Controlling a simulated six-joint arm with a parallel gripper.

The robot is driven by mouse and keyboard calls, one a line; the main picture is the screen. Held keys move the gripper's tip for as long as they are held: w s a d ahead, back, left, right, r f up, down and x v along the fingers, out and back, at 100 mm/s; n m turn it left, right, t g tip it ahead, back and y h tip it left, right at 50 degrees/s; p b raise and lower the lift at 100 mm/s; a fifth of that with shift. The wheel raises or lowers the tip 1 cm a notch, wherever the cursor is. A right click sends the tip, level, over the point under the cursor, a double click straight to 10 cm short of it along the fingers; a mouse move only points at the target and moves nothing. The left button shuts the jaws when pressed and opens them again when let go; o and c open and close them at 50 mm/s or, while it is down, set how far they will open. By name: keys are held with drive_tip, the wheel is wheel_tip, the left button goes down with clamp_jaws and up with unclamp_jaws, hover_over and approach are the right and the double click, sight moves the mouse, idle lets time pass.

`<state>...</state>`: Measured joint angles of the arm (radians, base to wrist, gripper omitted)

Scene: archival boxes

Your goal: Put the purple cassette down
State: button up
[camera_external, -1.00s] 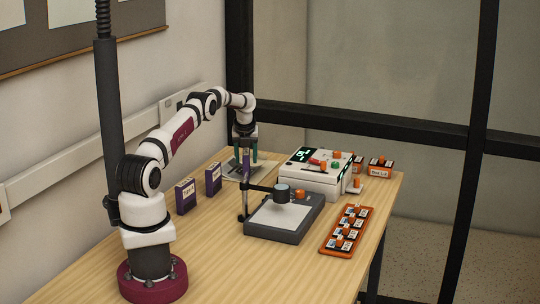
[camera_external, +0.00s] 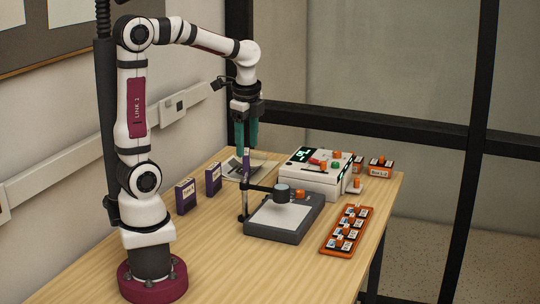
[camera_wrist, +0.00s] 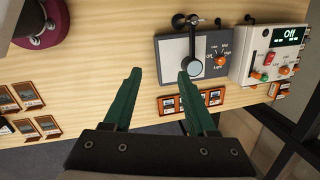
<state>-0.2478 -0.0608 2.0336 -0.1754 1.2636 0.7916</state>
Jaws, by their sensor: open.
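A narrow purple cassette (camera_external: 246,168) stands upright near the back of the table, by a pale sheet (camera_external: 231,178). The black post of the stand partly overlaps it. My gripper (camera_external: 246,148) has two green fingers, spread apart, and is above the cassette, holding nothing. Two other purple cassettes, one at the left (camera_external: 186,196) and one nearer the sheet (camera_external: 213,178), stand upright on the wood table. In the wrist view my gripper (camera_wrist: 160,74) shows open and empty; no purple cassette is visible there.
A grey stand unit (camera_external: 284,219) with a black post and arm is in front of the cassette. A white control box (camera_external: 315,179) is to its right. An orange tray (camera_external: 347,232) of small boxes lies near the right edge. The left front table is clear in the external view.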

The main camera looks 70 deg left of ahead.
drive_tip(key=s+d+f+n, duration=0.2)
drive_tip(key=s+d, duration=0.1)
drive_tip(key=s, duration=0.5)
drive_tip(key=s+d+f+n+g, duration=0.1)
drive_tip(key=s+d+f+n, duration=0.1)
drive_tip(key=s, duration=0.5)
drive_tip(key=shift+s+d+n, duration=0.4)
drive_tip(key=shift+d+n, duration=0.4)
drive_tip(key=shift+d, duration=0.4)
